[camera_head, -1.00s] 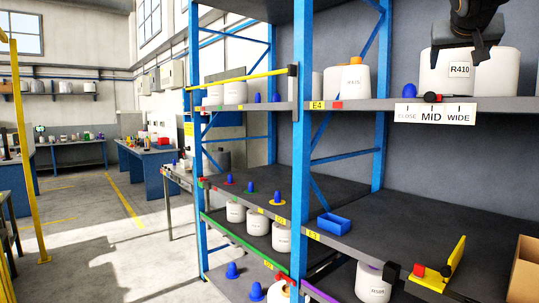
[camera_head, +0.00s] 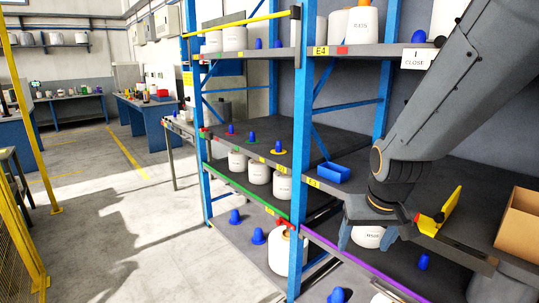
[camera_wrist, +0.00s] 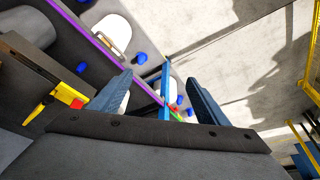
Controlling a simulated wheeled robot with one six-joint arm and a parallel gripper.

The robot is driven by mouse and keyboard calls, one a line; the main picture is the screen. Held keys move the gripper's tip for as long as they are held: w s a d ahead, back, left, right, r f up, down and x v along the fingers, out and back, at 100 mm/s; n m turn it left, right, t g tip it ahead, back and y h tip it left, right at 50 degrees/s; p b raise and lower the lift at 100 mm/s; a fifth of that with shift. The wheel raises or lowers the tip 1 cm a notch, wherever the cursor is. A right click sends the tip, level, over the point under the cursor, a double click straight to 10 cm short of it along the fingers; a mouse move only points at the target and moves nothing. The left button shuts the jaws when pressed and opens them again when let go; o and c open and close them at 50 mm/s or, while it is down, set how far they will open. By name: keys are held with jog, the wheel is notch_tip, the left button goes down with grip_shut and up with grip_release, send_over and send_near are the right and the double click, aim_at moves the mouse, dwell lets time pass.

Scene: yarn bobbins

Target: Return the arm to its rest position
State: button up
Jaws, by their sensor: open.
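My arm (camera_head: 450,90) reaches in from the upper right of the head view, in front of the shelf rack. My gripper (camera_head: 366,240) hangs at its lower end, in front of the middle shelf's front edge, with its fingers pointing down. In the wrist view my gripper (camera_wrist: 160,95) has its two blue-grey fingers spread wide apart. Nothing is held between them; a blue rack post (camera_wrist: 165,80) and lower-shelf items show in the gap beyond. A white bobbin (camera_head: 367,238) stands behind the fingers in the head view, partly hidden.
The rack's blue post (camera_head: 301,150) stands left of my gripper. A blue tray (camera_head: 333,172) sits on the middle shelf. Open floor (camera_head: 110,230) lies left.

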jog(key=s+a+f+g, duration=0.1)
jog(key=s+a+f, duration=0.1)
jog(key=s+f, duration=0.4)
notch_tip(320, 180, down, 10)
jog(key=s+g+b, duration=0.1)
jog(key=g+b, duration=0.1)
jog(key=b, duration=0.8)
jog(key=shift+s+a+f+n, duration=0.2)
jog(key=shift+s+n, duration=0.05)
jog(key=shift+n, duration=0.05)
